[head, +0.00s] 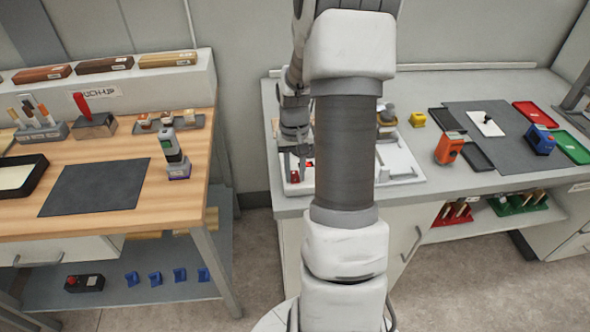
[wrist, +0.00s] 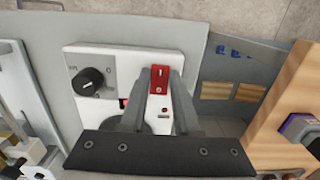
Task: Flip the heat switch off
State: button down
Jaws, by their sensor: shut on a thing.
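A white control panel (wrist: 112,62) with a black knob (wrist: 91,81) shows in the wrist view. A red switch (wrist: 160,78) with white marks sits on it, between my gripper's fingertips (wrist: 160,73). My gripper is shut on this switch, one finger on each side. Another small red part (wrist: 124,103) shows beside the left finger, partly hidden. In the head view my gripper (head: 302,160) is down at the left end of the white machine (head: 405,170), and my arm covers much of it. I cannot read which way the switch is set.
A wooden bench (head: 120,205) with a dark mat stands at left, with a gap between it and the grey table (head: 285,207). On the table's right are an orange device (head: 449,148), a blue device (head: 540,139), and red and green trays.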

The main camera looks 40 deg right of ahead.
jog(key=shift+w+d+r+g+y+p, duration=0.1)
jog(key=shift+w+r+g+y+p, duration=0.15)
jog(key=shift+g+p, duration=0.4)
jog(key=shift+f+g+y+p, duration=0.15)
jog(key=shift+g+y+p, duration=0.1)
jog(key=shift+p, duration=0.35)
jog(key=c, duration=0.6)
grip_release()
jog(key=shift+c, duration=0.2)
jog(key=v, duration=1.7)
jog(key=shift+d, duration=0.2)
